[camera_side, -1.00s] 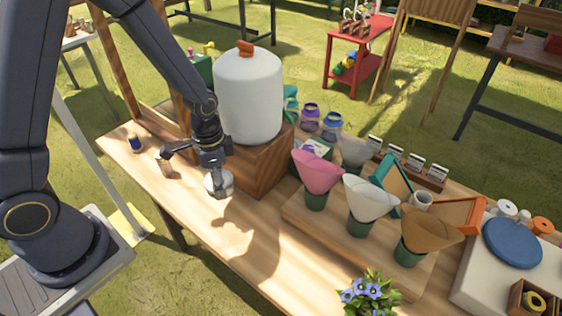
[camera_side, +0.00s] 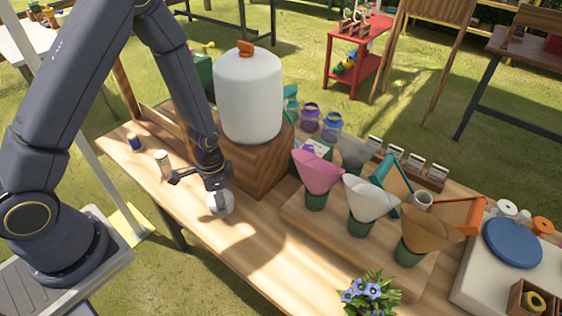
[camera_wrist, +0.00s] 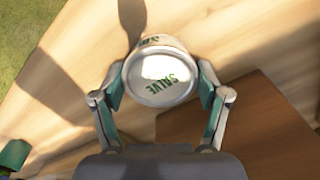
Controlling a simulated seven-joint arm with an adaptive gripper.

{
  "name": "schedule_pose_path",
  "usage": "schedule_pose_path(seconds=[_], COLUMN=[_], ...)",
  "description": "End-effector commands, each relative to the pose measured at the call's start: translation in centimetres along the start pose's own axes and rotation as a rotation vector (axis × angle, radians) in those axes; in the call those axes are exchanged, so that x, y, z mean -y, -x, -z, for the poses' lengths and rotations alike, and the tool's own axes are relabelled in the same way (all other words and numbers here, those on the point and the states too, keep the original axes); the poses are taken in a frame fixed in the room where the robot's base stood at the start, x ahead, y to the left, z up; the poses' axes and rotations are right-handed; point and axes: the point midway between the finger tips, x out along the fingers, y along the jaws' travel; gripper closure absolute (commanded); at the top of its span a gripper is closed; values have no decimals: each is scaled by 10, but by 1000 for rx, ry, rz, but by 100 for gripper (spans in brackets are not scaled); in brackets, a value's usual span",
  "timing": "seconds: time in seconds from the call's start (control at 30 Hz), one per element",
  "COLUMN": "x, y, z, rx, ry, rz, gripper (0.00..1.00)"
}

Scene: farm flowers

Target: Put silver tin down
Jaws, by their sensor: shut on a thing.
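The silver tin (camera_side: 221,204) is a short round tin low at the wooden table, left of the wooden block. In the wrist view the tin (camera_wrist: 160,78) shows a shiny lid with the green word "SALVE". My gripper (camera_side: 217,198) is shut on the tin, with a finger pressed to each side in the wrist view. The tin's base is close to the table top (camera_side: 250,238); I cannot tell whether it touches.
A white jug (camera_side: 249,95) with an orange cap stands on the wooden block (camera_side: 262,165) beside my gripper. Pink (camera_side: 317,172), white and brown cones stand right.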

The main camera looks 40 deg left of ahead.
Motion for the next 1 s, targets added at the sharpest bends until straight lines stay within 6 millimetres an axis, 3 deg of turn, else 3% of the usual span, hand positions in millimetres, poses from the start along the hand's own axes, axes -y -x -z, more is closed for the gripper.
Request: schedule_pose_path(seconds=[0.27, 0.67, 0.77, 1.0], x=[0, 0, 0, 1], y=[-1, 4, 17, 71], z=[0, 0, 1, 1], rx=[0, -1, -3, -7], ry=[0, 0, 0, -1], rz=[0, 0, 1, 4], gripper=[1, 1, 1, 1])
